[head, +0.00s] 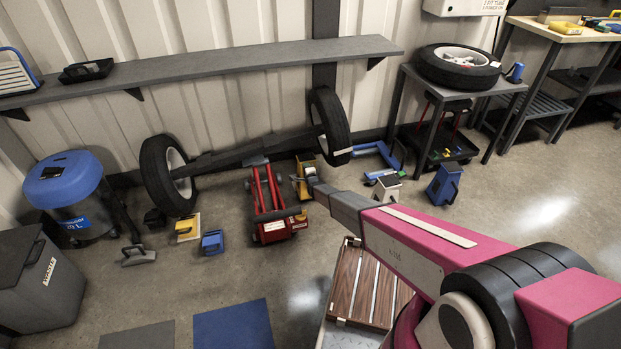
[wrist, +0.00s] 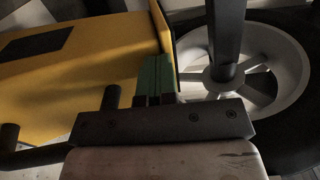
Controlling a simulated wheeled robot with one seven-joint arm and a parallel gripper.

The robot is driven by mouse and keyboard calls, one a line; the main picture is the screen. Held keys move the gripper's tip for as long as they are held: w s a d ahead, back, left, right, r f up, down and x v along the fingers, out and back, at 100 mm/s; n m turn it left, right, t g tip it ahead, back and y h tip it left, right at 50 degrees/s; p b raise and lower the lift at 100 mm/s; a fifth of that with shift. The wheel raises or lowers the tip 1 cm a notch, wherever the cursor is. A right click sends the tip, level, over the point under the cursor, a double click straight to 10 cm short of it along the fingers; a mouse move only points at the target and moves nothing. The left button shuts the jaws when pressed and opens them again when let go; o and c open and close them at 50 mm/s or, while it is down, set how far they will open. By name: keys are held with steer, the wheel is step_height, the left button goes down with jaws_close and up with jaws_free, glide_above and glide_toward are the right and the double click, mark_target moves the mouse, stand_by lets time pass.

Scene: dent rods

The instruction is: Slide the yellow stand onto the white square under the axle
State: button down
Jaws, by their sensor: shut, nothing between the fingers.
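The yellow stand (head: 306,165) is on the floor beneath the right end of the axle (head: 235,157), close to the right wheel (head: 330,125). In the wrist view its yellow body (wrist: 90,75) fills the left side, with a dark patch on top. My gripper (head: 298,179) is low beside the stand in the head view. In the wrist view its green fingertips (wrist: 155,75) are together and empty, at the stand's right edge; I cannot tell whether they touch it. My arm and the stand hide the floor there, and I cannot make out the white square under it.
A red jack (head: 270,205) stands just left of the stand, under the axle. A blue frame (head: 375,158) and a white box (head: 387,188) are to the right. A slatted wooden platform (head: 365,285) is in front.

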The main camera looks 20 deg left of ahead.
mark_target(303, 157)
steer(key=x, duration=0.8)
steer(key=shift+f, duration=0.2)
